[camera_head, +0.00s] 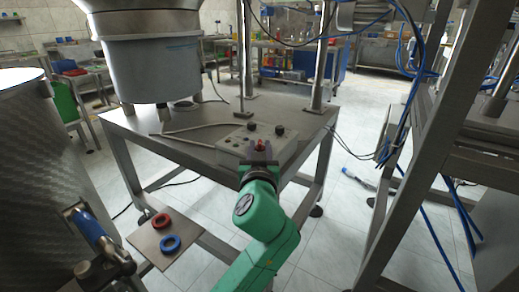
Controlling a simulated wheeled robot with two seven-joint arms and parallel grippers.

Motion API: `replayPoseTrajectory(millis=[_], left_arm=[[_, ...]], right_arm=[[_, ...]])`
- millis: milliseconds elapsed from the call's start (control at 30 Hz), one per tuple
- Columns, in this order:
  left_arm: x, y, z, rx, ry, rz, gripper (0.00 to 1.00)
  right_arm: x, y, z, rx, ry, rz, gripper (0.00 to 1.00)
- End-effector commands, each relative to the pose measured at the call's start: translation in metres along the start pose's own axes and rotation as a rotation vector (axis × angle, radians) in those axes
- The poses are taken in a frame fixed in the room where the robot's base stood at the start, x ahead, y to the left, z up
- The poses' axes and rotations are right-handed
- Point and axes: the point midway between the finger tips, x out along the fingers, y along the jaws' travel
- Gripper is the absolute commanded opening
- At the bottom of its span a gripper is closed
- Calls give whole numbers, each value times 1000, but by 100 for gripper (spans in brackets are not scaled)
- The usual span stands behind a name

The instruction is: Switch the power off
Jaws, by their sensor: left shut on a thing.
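A grey control box (277,149) sits on the metal table, with two black knobs (252,126) on its top and small fittings on its front. My left gripper (260,148), at the end of the green arm, is at the front of the box. It is shut on a small red switch (260,144), which shows between the fingertips. The fingers hide most of the switch, so I cannot tell its position. My right gripper is not in view.
The metal table (180,151) carries a large feeder bowl (152,68) at left. A metal frame with blue cables stands at right. Tiled floor is open between.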

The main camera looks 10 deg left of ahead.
Motion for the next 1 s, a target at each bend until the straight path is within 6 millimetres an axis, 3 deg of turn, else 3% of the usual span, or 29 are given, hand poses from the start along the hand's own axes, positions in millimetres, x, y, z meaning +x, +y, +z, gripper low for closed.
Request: replayPoseTrajectory(millis=[200,233,267,667,1000], left_arm=[[0,-1,-1,0,3,0,0],[0,-1,-1,0,3,0,41],[0,0,-2,0,3,0,42],[-8,0,-1,0,2,2,42],[-72,0,1,-2,-1,3,42]], right_arm=[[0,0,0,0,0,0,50],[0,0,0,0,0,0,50],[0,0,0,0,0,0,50],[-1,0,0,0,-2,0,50],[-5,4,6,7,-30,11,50]])
